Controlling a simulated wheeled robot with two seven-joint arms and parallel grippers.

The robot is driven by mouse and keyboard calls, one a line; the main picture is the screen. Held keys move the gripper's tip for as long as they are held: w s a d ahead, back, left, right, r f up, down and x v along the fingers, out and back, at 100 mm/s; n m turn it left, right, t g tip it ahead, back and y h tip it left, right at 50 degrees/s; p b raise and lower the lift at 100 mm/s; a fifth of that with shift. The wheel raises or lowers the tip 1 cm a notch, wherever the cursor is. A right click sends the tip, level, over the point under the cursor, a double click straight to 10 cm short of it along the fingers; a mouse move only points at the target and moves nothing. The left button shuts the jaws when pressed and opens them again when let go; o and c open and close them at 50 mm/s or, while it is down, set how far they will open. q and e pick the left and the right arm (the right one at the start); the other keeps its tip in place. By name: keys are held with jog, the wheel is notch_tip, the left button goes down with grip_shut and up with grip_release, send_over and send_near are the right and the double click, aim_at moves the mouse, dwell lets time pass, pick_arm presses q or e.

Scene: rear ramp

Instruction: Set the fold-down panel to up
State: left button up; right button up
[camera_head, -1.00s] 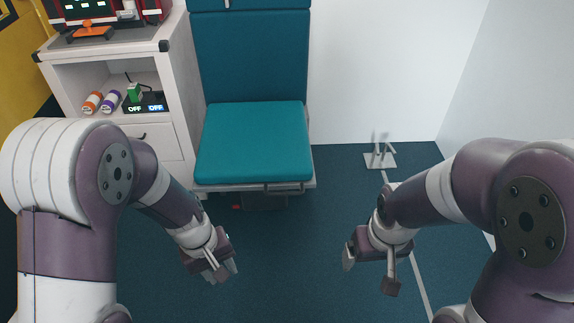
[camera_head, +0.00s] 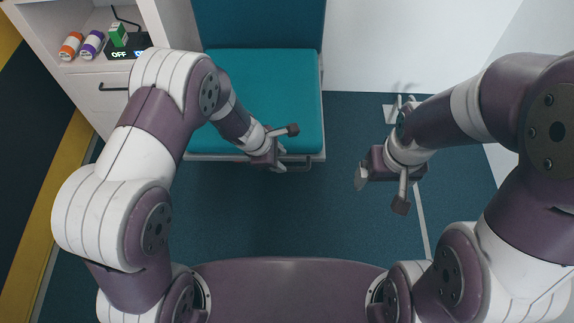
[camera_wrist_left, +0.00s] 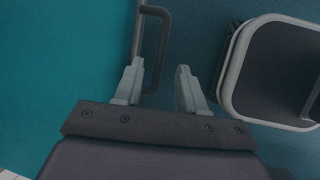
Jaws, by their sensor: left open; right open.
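The fold-down panel is a teal padded seat (camera_head: 262,92), lying flat and level in front of a teal backrest (camera_head: 262,22). A grey bar handle (camera_head: 297,163) sticks out from its front edge. My left gripper (camera_head: 278,164) is at that front edge, just left of the handle's visible part. In the left wrist view its open fingers (camera_wrist_left: 157,84) are on either side of the handle bar (camera_wrist_left: 163,50), which lies closer to the left finger. Contact cannot be told. My right gripper (camera_head: 361,178) is open and empty, right of the seat above the floor.
A white cabinet (camera_head: 85,85) stands left of the seat, with orange and purple rolls, a green item and an OFF switch box on its shelf. A small metal floor fitting (camera_head: 391,112) is right of the seat. The blue floor (camera_head: 230,220) before the seat is clear.

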aim_at(289, 168)
pick_arm(q)
jog(key=b+x, duration=0.1)
jog(key=x, duration=0.4)
jog(key=shift+d+f, duration=0.15)
jog(key=shift+f, duration=0.1)
grip_shut()
